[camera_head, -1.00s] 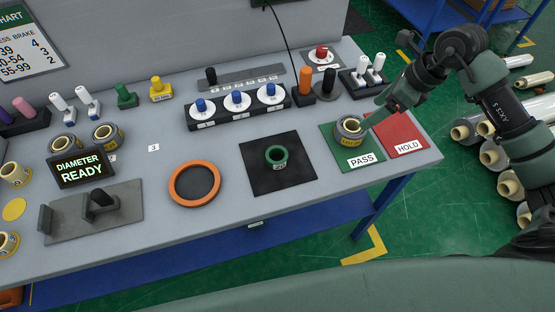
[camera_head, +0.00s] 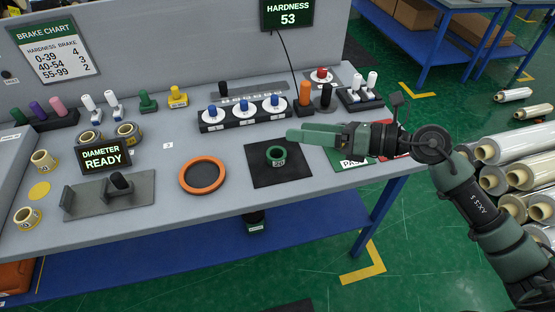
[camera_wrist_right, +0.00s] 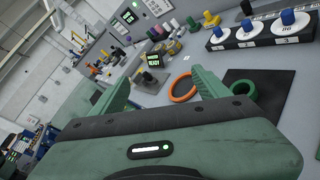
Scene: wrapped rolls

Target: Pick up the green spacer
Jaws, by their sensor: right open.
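The green spacer (camera_head: 277,155) is a short green ring with a white label, standing on a black square mat (camera_head: 262,176) on the grey bench. My right gripper (camera_head: 292,135) is above and just to the right of the spacer, apart from it, pointing left. In the right wrist view, the spacer (camera_wrist_right: 242,93) shows beyond the fingers, to the right of the right finger, on the black mat. The two green fingers of my right gripper (camera_wrist_right: 155,88) are spread apart with nothing between them. My left gripper is not in view.
An orange ring (camera_head: 202,175) lies left of the mat. Behind it stands a block with blue-topped knobs (camera_head: 243,114). My right arm partly covers the green PASS pad (camera_head: 352,163) and red HOLD pad. A "DIAMETER READY" display (camera_head: 106,156) stands left. Wrapped rolls lie at right.

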